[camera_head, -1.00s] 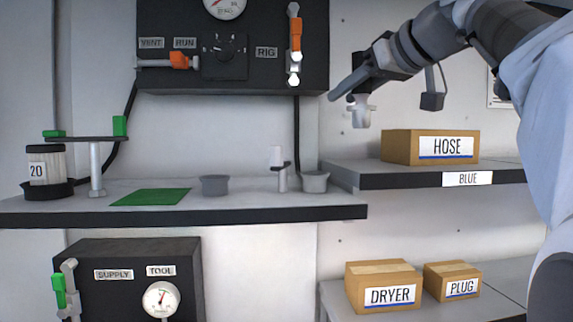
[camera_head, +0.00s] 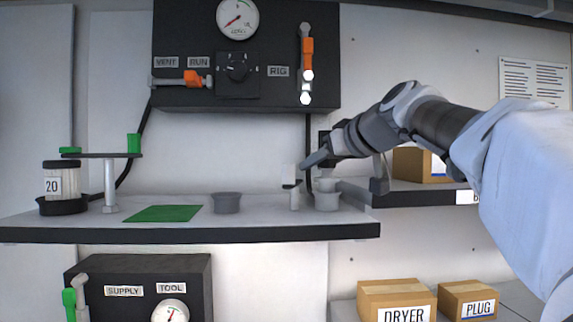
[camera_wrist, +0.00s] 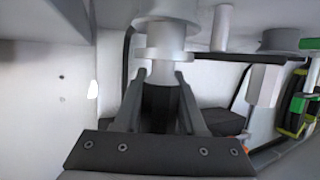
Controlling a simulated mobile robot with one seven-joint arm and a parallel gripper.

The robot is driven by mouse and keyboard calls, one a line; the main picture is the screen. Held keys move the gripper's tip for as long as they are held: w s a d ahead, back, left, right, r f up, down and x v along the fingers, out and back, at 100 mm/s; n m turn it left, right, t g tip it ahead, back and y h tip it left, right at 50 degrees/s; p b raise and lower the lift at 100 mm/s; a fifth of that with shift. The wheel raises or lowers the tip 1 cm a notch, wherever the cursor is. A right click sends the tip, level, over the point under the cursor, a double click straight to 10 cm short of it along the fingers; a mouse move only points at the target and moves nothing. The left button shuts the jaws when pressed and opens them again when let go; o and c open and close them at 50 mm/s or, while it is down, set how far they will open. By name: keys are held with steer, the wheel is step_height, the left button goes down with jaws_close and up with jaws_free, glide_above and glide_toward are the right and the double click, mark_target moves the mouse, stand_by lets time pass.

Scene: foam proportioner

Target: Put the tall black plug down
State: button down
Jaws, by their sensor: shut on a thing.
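A small stand with a white piece (camera_head: 291,176) is close left of my gripper. A shelf with a box (camera_head: 412,162) is behind my arm at right.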

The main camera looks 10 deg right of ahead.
steer(key=shift+f+b, duration=0.45)
steer(key=shift+b, duration=0.05)
steer(key=shift+f, duration=0.2)
steer(key=shift+c, duration=2.4)
jaws_free()
steer(key=shift+r, duration=0.1)
steer(key=shift+r+p, duration=0.3)
steer(key=shift+r, duration=0.1)
steer(key=b+v, duration=0.2)
steer(key=v, duration=1)
steer(key=shift+r, duration=0.15)
